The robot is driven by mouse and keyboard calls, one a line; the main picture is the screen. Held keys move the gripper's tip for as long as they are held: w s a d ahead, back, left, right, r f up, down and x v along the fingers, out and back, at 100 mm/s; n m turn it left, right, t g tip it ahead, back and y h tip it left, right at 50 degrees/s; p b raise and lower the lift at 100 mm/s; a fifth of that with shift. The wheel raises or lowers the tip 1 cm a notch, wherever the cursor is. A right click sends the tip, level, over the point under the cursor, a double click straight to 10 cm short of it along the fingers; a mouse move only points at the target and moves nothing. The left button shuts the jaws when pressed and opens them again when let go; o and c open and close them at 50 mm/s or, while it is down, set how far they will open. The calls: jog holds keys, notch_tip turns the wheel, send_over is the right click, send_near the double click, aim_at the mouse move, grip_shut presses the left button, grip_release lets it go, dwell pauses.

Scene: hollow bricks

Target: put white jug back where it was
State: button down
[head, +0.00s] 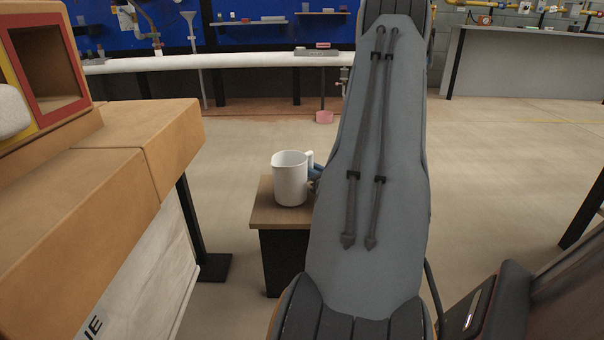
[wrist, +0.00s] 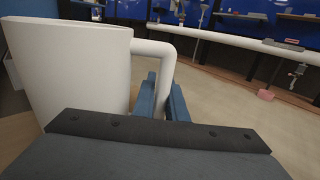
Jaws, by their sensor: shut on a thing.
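The white jug (head: 290,180) is upright at a small wooden-topped stand (head: 262,215), over its top in the head view. I cannot tell whether its base touches the top. In the wrist view the jug (wrist: 70,75) fills the left side, with its handle (wrist: 168,62) pointing right. My gripper (wrist: 166,103) has blue fingers shut on the jug's handle. In the head view the gripper (head: 315,173) is mostly hidden behind my own arm, which also covers the right part of the stand.
A tan table (head: 150,150) at the left holds a block of coloured open compartments (head: 52,70). A long white-edged workbench (head: 240,62) runs along the back, with a pink container (head: 324,117) on the floor before it. Floor between is clear. A grey table (head: 520,50) stands back right.

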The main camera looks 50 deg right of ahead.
jog(key=shift+f, duration=0.35)
jog(key=shift+f, duration=0.2)
jog(key=c, duration=1.8)
grip_release()
jog(key=shift+r, duration=0.2)
jog(key=s+p, duration=0.4)
jog(key=s, duration=0.8)
jog(key=shift+a, duration=0.45)
